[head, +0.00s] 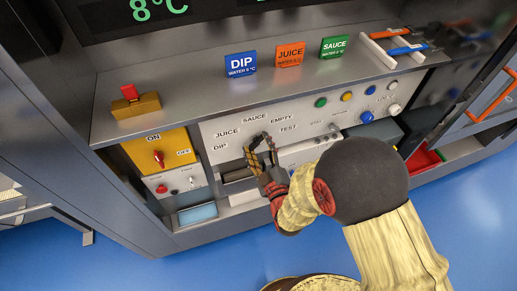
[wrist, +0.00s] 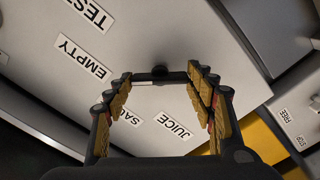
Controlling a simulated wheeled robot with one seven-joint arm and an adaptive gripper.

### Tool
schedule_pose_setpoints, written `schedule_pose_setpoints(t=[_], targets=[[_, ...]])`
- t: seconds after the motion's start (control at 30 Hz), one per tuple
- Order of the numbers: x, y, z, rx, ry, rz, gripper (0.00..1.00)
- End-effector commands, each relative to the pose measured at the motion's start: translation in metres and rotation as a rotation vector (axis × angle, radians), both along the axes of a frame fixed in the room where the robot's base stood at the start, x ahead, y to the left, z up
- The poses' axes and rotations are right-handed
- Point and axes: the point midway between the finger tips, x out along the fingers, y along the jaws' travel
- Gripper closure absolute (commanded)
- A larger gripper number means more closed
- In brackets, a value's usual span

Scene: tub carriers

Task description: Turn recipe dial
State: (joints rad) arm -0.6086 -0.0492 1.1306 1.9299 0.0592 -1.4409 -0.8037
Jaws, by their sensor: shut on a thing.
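The recipe dial (wrist: 160,73) is a dark knob with a wide bar on a pale panel. Printed labels curve around it: DIP (head: 220,148), JUICE (head: 227,133), SAUCE (head: 254,118), EMPTY (head: 281,119) and TEST (head: 288,128). My gripper (head: 261,142) is at the panel below SAUCE and EMPTY. In the wrist view its two yellow-and-black fingers (wrist: 160,78) are at the two ends of the dial's bar, shut on it. In the head view the fingers mostly hide the dial. I cannot tell which label it points at.
Left of the dial is a yellow ON/OFF switch panel (head: 158,150). Coloured buttons (head: 346,96) line the panel to the right. A steel shelf (head: 200,88) overhangs above, with DIP, JUICE and SAUCE tags (head: 290,54) and a red-topped brass block (head: 135,104). Blue floor is open below.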

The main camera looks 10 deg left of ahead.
Motion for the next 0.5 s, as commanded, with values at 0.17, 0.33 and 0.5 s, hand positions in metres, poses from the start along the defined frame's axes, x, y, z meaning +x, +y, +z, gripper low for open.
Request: schedule_pose_setpoints(t=[0.17, 0.33, 0.5], targets=[[-0.0003, 0.0008, -0.0020, -0.142, -0.090, 0.001, 0.71], [-0.0004, 0.0012, -0.0022, -0.277, -0.173, 0.001, 0.71], [-0.0005, 0.0012, -0.0025, -0.405, -0.250, 0.001, 0.71]])
